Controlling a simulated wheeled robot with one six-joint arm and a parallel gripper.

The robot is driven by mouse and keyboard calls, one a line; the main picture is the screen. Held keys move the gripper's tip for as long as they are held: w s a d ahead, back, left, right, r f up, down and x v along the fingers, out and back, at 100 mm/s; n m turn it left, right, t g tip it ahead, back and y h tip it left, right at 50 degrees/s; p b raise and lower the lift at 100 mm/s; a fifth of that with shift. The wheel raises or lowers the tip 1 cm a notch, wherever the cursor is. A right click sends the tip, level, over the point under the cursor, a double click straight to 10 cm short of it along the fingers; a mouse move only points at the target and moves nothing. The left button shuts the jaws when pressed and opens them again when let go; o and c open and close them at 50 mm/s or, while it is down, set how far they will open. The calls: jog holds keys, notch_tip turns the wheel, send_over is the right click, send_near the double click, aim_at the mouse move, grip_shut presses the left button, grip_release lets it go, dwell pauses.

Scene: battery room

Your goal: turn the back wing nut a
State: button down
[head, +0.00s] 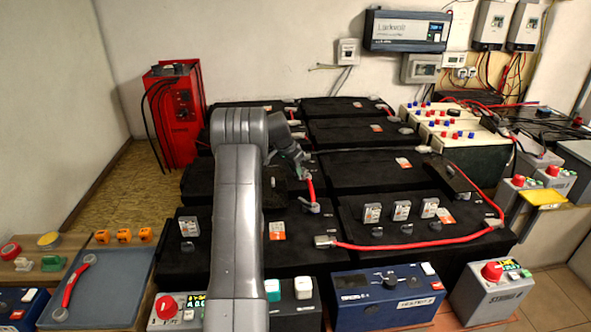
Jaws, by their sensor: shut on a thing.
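My gripper (301,170) is at the end of my grey arm, which reaches over the black batteries in the middle of the head view. It points down at a terminal on the back row, where a short red cable (311,190) ends. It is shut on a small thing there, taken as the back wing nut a. The nut is mostly hidden by the fingers and too small to make out. The other end of the red cable meets a metal lug (312,206) on the nearer battery.
A long red cable (410,245) curves across the front batteries. A grey tray (105,285) with a red cable is at left. A red charger (173,115) stands behind. A blue box (388,292) is in front.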

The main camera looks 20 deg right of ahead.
jog(key=m+g, duration=0.1)
jog(key=m, duration=0.1)
jog(key=m+p, duration=0.1)
jog(key=m, duration=0.1)
jog(key=shift+w+a+r+g, duration=0.1)
jog(key=shift+w+g, duration=0.25)
jog(key=shift+g, duration=0.05)
jog(key=shift+w+m+g+p, duration=0.25)
jog(key=shift+m+g+p, duration=0.55)
jog(key=shift+m, duration=0.9)
jog(key=c, duration=1.5)
grip_release()
jog(key=v, duration=0.6)
jog(key=p+v, duration=0.1)
jog(key=v, duration=0.6)
jog(key=shift+s+a+r, duration=0.2)
jog(key=shift+a+r, duration=0.05)
jog(key=shift+r, duration=0.05)
jog(key=shift+f, duration=0.1)
